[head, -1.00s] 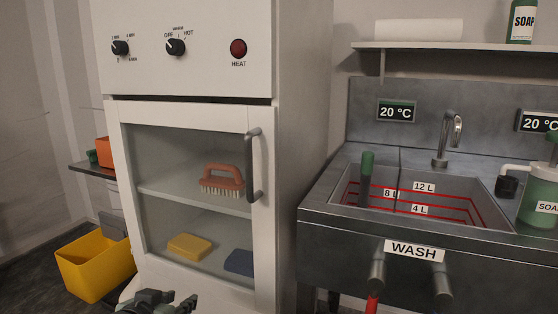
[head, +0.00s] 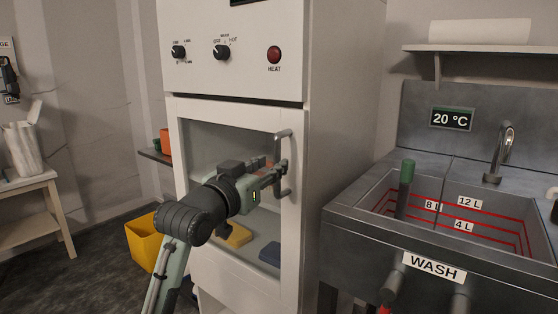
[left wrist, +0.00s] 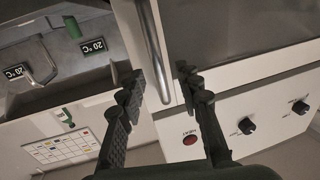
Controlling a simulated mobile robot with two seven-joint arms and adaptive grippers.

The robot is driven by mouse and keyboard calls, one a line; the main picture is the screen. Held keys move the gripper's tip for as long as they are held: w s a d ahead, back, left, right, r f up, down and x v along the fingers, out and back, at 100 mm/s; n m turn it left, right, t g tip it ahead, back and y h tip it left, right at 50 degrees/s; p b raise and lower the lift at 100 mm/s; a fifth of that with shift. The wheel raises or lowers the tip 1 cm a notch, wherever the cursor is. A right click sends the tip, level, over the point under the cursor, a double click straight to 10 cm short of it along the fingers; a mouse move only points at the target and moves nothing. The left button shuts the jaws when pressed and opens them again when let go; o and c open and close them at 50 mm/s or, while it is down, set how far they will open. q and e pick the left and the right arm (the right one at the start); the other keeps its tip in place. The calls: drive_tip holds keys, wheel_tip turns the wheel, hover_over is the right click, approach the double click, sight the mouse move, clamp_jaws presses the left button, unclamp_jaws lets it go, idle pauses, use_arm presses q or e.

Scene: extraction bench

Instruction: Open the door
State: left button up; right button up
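The cabinet door (head: 291,235) is a white frame around a glass pane, and it looks closed. Its grey vertical bar handle (head: 287,148) is on the door's right side. My left gripper (head: 277,170) is at the handle in the head view, partly covering it and the glass. In the left wrist view, the two dark fingers of my left gripper (left wrist: 160,84) are spread, with the handle (left wrist: 153,45) between their tips. I see gaps beside the bar, so the fingers are open around it. My right gripper is out of view.
Sponges, one yellow (head: 234,236) and one blue (head: 270,254), lie behind the glass. A steel sink (head: 372,226) stands to the right of the cabinet. A yellow bin (head: 143,240) stands on the floor at left. Floor in front of the bin is clear.

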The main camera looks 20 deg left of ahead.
sight(275, 162)
use_arm(q)
drive_tip(key=w, duration=0.3)
drive_tip(key=shift+w+d, duration=0.15)
drive_tip(key=shift+d, duration=0.15)
drive_tip(key=shift+w, duration=0.2)
drive_tip(key=c, duration=0.7)
clamp_jaws()
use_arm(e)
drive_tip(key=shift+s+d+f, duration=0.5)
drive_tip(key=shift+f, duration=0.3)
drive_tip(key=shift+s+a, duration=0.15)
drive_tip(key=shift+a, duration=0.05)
